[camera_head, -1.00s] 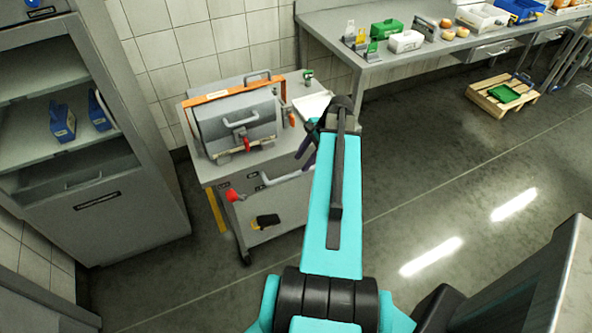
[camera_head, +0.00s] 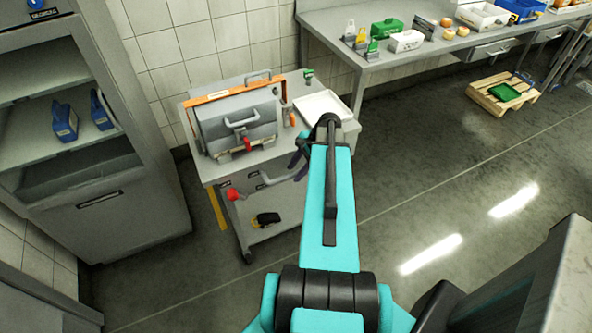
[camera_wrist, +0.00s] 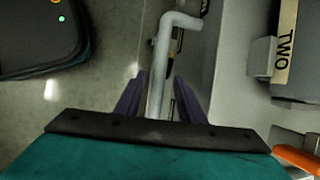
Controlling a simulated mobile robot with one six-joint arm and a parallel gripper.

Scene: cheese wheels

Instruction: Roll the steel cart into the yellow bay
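The steel cart (camera_head: 285,215) stands against the tiled wall, carrying a grey machine (camera_head: 240,122) with an orange frame. A grey bar handle (camera_head: 268,181) runs along its near side; it also shows in the wrist view (camera_wrist: 163,50), bent at its far end. A yellow strip (camera_head: 217,209) shows on the floor at the cart's left; the rest of any yellow bay is hidden. My gripper (camera_wrist: 158,92) is open, its purple fingers on either side of the bar with gaps visible. In the head view, my arm hides most of the gripper (camera_head: 301,166).
A workbench (camera_head: 385,62) with trays and food runs along the back right. A wooden pallet (camera_head: 480,97) lies on the floor there. The floor at the middle right is open.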

